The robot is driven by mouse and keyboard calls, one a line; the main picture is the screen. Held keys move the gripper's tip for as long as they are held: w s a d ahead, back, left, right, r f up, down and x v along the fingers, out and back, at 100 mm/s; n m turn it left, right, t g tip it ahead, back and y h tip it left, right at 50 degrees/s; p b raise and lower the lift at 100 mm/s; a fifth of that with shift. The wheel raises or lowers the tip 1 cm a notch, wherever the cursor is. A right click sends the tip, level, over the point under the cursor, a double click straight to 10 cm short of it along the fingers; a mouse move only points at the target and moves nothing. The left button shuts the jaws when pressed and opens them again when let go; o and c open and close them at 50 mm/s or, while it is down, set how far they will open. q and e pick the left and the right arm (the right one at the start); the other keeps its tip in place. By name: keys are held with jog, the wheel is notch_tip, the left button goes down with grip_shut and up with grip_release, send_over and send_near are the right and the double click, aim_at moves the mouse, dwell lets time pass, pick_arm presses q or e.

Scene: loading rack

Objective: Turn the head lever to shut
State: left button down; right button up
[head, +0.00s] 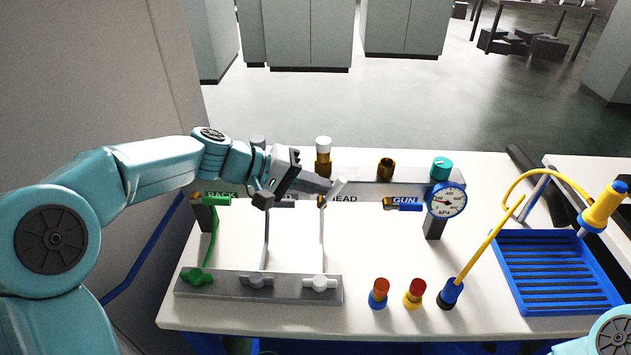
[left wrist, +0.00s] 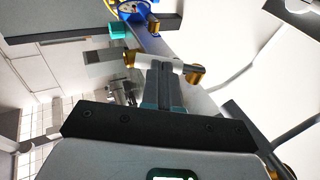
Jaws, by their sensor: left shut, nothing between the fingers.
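The head lever (head: 336,190) is a small white handle on the grey rail beside the HEAD label. In the head view it tilts up to the right, out of line with the rail. My left gripper (head: 324,186) is shut and empty, with its fingertips right beside the lever. In the left wrist view the shut fingers (left wrist: 164,85) end at the white lever (left wrist: 152,62), which lies across their tips. I cannot tell whether they touch it. My gripper partly hides the rail and the label left of HEAD. My right gripper is out of view.
The grey rail (head: 362,186) also carries a green RACK lever (head: 217,201), a blue GUN lever (head: 404,206) and a pressure gauge (head: 446,201). In front are a lower manifold (head: 220,285), several coloured fittings, a yellow hose (head: 487,238) and a blue tray (head: 550,270).

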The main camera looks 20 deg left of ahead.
aim_at(334, 187)
pick_arm(q)
jog(key=shift+w, duration=0.2)
jog(key=d+y+p, duration=0.1)
jog(key=p, duration=0.1)
jog(key=g+y+p, duration=0.1)
jog(key=p, duration=0.1)
jog(key=shift+w+d+r+y, duration=0.15)
jog(key=shift+d+r+y, duration=0.15)
jog(key=shift+d, duration=0.05)
jog(key=shift+d+f, duration=0.15)
jog(key=shift+d, duration=0.05)
jog(key=shift+w+d+f, duration=0.2)
jog(key=shift+d+f, duration=0.2)
jog(key=shift+d, duration=0.05)
jog(key=shift+w+d+f+b, duration=0.2)
jog(key=shift+d+f+b, duration=0.2)
jog(key=shift+d+b, duration=0.4)
jog(key=shift+w+d+f+b, duration=0.2)
jog(key=shift+d+f+b, duration=0.3)
jog(key=shift+b, duration=0.5)
jog(key=shift+d, duration=0.15)
jog(key=shift+r, duration=0.1)
